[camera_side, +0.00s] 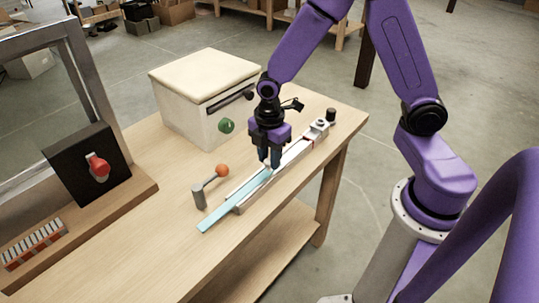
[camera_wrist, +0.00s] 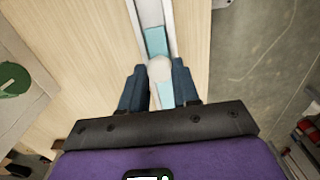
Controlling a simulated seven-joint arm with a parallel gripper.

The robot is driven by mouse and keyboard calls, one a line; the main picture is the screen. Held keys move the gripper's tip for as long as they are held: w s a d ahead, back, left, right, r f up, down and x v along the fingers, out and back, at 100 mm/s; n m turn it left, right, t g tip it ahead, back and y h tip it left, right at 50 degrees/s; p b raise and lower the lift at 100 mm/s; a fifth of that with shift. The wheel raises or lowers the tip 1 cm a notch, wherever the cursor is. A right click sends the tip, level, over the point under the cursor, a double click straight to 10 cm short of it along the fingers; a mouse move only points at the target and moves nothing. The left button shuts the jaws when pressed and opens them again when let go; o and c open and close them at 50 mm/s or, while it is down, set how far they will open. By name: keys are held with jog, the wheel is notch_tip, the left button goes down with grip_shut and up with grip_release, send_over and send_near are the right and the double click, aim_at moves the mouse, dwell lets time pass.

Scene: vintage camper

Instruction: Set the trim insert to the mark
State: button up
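The trim insert (camera_side: 235,200) is a flat light-teal strip. It lies along a pale, narrow rail (camera_side: 295,152), and its near end sticks out past the rail's near end. A pale round knob (camera_wrist: 160,69) stands on the teal strip, which also shows in the wrist view (camera_wrist: 155,41). My gripper (camera_side: 269,164) points down over the rail. Its two dark blue fingers flank the knob in the wrist view (camera_wrist: 159,72). I cannot tell whether they press on it. A small dark-red mark shows on the rail towards its far end.
A lever with an orange ball (camera_side: 222,171) stands just left of the strip. A cream box with a green knob (camera_side: 226,126) is behind it. A black box with a red knob (camera_side: 98,166) is at left. The bench front (camera_side: 150,255) is clear.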

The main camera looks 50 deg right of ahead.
grip_shut()
jog(key=d, duration=1.3)
jog(key=shift+d, duration=0.2)
jog(key=o, duration=0.7)
grip_release()
jog(key=shift+o, duration=0.2)
jog(key=shift+r, duration=0.15)
notch_tip(320, 180, up, 17)
jog(key=shift+r, duration=0.1)
